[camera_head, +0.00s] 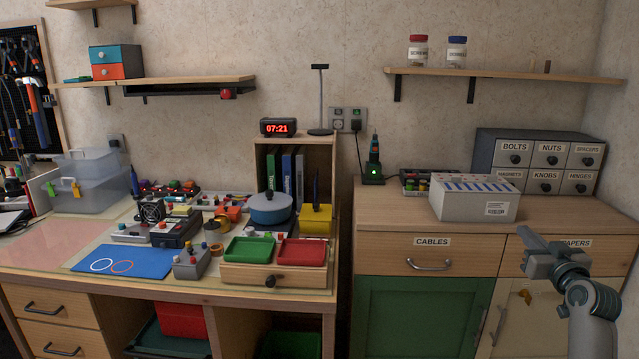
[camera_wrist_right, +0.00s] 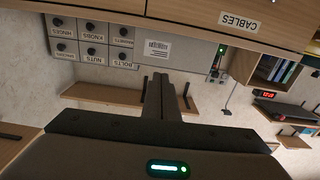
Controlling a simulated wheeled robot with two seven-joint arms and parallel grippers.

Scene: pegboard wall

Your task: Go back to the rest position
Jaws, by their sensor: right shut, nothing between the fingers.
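My right gripper (camera_head: 533,253) is at the lower right of the head view, in front of the right cabinet's drawers. Its fingers are shut with nothing between them. In the right wrist view the shut fingers (camera_wrist_right: 162,97) point into the room, and the picture is upside down. My left gripper and left arm do not show in either view.
The right cabinet (camera_head: 400,215) carries a white box (camera_head: 475,204) and a grey drawer unit (camera_head: 538,155). Its CABLES drawer (camera_head: 429,255) is shut. The workbench (camera_head: 75,235) at left is crowded with trays, boxes and tools. Shelves hang on the wall above.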

